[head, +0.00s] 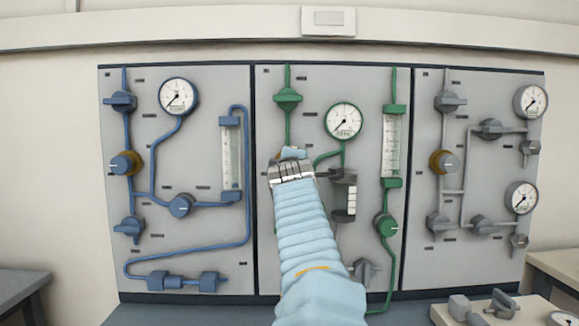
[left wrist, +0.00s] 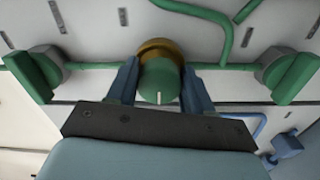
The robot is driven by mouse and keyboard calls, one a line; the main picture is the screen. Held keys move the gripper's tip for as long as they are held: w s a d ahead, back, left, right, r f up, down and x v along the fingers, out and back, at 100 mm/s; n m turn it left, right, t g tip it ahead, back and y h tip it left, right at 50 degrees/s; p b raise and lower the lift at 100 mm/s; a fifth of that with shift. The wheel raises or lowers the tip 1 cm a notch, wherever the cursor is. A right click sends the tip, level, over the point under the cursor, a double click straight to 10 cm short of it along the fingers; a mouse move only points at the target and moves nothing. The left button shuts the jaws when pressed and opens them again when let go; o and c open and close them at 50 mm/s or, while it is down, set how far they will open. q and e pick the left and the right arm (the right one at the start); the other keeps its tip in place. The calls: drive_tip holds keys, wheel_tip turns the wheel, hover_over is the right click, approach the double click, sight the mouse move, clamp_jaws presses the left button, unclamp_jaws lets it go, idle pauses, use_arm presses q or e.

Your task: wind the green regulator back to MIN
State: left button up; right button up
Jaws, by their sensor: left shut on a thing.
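The green regulator (left wrist: 158,78) is a round green knob with a brass collar, seen in the left wrist view. A white mark on its face points toward the bottom of that picture. My left gripper (head: 292,155) is at the middle panel, and its two blue fingers stand on either side of the knob, shut on it. In the head view the gripper and its sleeved arm hide the regulator. The green line's round gauge (head: 343,120) is above and right of the gripper, its needle toward the lower left. My right gripper is not in view.
Around the gripper are a green valve (head: 287,98) above, a flow tube (head: 391,145) and a green knob (head: 386,226) to the right. The blue panel (head: 215,85) stands left and the grey panel (head: 470,85) right. A tray (head: 440,315) with parts is at lower right.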

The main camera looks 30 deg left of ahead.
use_arm(q)
drive_tip(key=shift+f, duration=0.1)
drive_tip(key=o, duration=1)
drive_tip(key=shift+d, duration=0.1)
drive_tip(key=b+v, duration=0.3)
drive_tip(key=v, duration=1)
drive_tip(key=shift+s+d+b, duration=0.2)
drive_tip(key=shift+s+b, duration=0.1)
drive_tip(key=shift+b, duration=0.05)
